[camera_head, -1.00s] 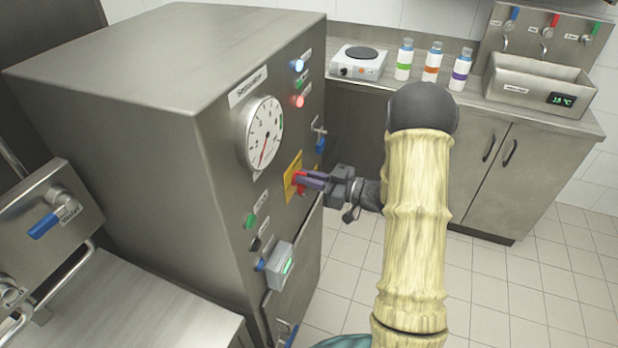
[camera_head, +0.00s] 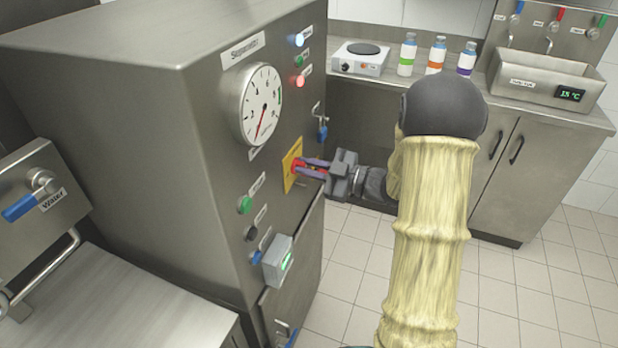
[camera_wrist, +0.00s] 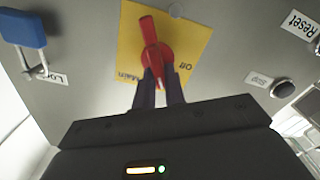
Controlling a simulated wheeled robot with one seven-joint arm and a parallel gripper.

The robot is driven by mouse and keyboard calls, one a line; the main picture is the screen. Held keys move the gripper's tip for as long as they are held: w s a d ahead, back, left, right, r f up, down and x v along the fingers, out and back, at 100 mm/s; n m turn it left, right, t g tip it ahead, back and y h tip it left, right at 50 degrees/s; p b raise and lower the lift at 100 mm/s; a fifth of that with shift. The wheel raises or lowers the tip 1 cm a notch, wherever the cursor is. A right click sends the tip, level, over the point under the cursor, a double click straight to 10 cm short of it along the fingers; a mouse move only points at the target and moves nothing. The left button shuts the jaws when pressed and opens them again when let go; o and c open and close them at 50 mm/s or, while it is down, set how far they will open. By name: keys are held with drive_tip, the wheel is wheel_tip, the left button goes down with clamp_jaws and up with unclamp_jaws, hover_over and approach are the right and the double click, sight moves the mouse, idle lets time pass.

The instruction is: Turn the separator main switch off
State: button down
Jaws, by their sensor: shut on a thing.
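The main switch is a red rotary handle (camera_wrist: 150,42) on a yellow plate (camera_wrist: 192,40) in the wrist view, with "Main" and "Off" lettering. The yellow plate (camera_head: 291,160) also shows in the head view, on the right-hand face of the steel separator (camera_head: 110,110). My gripper (camera_wrist: 160,84) is shut on the near end of the red handle, one finger on each side. The handle's far end sticks out beyond the fingertips. In the head view my gripper (camera_head: 303,168) hides most of the handle.
A counter with bottles and a sink (camera_head: 545,82) stands behind. Open tiled floor lies at right.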

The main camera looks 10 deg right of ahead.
drive_tip(key=n+b, duration=0.2)
drive_tip(key=b, duration=0.2)
drive_tip(key=f+n+b, duration=0.1)
drive_tip(key=n+b, duration=0.2)
drive_tip(key=b, duration=0.1)
drive_tip(key=shift+s+a+f+n, duration=0.1)
drive_tip(key=shift+s+a+n, duration=0.1)
drive_tip(key=shift+n, duration=0.1)
drive_tip(key=n+b, duration=0.1)
drive_tip(key=b, duration=0.2)
drive_tip(key=shift+d+f+n, duration=0.1)
drive_tip(key=shift+n, duration=0.2)
drive_tip(key=n+b, duration=0.3)
drive_tip(key=b, duration=0.2)
drive_tip(key=shift+f, duration=0.1)
drive_tip(key=shift+s+n+b, duration=0.1)
drive_tip(key=shift+n+b, duration=0.9)
drive_tip(key=shift+b, duration=0.25)
drive_tip(key=c, duration=1.5)
unclamp_jaws()
drive_tip(key=shift+o, duration=0.2)
drive_tip(key=shift+r, duration=0.2)
